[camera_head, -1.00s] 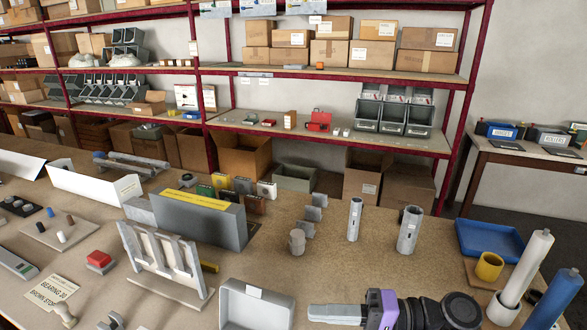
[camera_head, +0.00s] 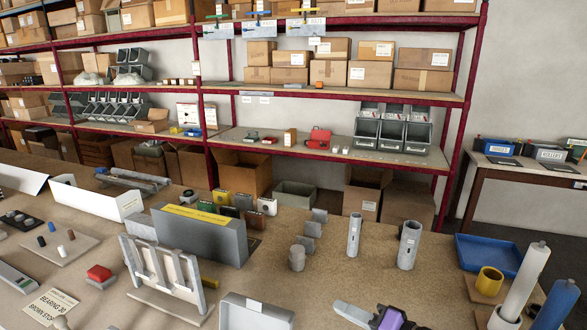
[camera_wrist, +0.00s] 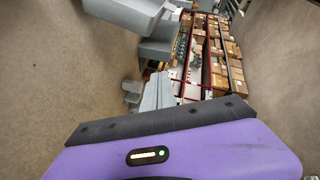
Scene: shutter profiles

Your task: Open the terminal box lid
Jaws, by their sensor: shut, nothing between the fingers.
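A light grey box (camera_head: 255,314) with a small white label at its rim stands at the bottom middle of the head view, cut off by the lower edge. I take it for the terminal box, but I cannot tell its lid from its body. My gripper (camera_head: 342,307), with a purple housing, is to the right of this box and apart from it. Its fingers are together and empty. In the wrist view the purple housing and dark front edge fill the bottom, and grey box-like shapes (camera_wrist: 125,12) show at the top.
A white slotted stand (camera_head: 160,275) and a grey block with a yellow strip (camera_head: 200,232) stand left of the box. Grey cylinders (camera_head: 409,246) stand behind my gripper. A blue tray (camera_head: 490,252) and upright rolls (camera_head: 522,283) are at the right. Bare bench lies between.

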